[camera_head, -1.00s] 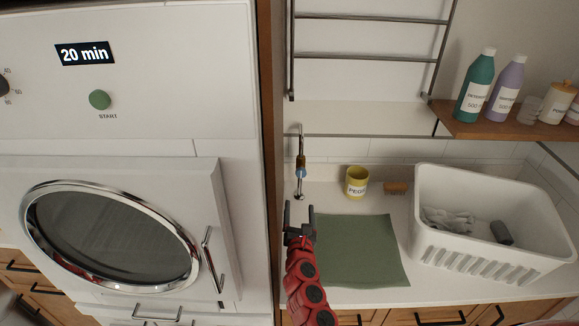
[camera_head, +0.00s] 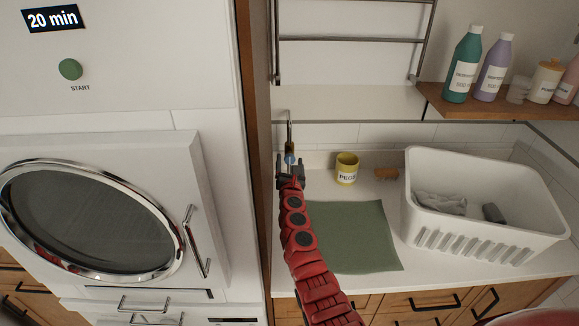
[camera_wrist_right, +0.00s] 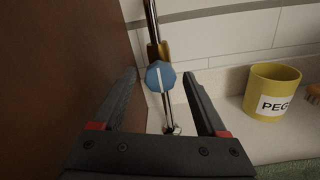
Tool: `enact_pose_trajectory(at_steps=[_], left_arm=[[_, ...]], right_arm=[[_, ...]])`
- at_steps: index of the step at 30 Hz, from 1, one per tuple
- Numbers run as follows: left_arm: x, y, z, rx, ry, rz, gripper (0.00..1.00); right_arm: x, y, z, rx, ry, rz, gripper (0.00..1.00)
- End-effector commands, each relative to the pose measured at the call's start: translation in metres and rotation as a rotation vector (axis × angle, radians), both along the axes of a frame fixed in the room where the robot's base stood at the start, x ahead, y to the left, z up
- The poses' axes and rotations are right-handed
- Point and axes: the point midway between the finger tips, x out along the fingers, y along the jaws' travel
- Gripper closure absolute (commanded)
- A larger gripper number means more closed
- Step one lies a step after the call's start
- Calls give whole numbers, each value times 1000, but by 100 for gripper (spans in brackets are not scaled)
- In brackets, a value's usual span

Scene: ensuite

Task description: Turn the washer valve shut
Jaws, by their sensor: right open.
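The washer valve is a blue knob (camera_wrist_right: 160,76) with a white line on it, on a brass body (camera_wrist_right: 157,50) in a thin upright pipe by the brown side panel. The white line runs roughly along the pipe. In the head view the valve (camera_head: 290,159) shows just beyond my right gripper (camera_head: 291,170), which partly covers it. In the wrist view my right gripper (camera_wrist_right: 159,82) is open and empty. Its fingers appear on either side of the knob with gaps; I cannot tell whether the tips reach its depth. My left gripper is not in view.
The brown panel (camera_wrist_right: 55,70) stands close on the left of the gripper. A green mat (camera_head: 350,238) and a white basket (camera_head: 480,235) lie on the counter. A washer (camera_head: 110,190) is at left.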

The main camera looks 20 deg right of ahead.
Motion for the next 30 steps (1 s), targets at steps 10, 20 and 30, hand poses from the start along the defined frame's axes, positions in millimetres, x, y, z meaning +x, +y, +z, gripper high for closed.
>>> enact_pose_trajectory(at_steps=[10, 20, 30], left_arm=[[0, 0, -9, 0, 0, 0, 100], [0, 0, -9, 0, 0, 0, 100], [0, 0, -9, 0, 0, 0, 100]], right_arm=[[11, -3, 0, 1, 0, 2, 25], [11, -3, 0, 1, 0, 2, 58], [11, -3, 0, 1, 0, 1, 100]])
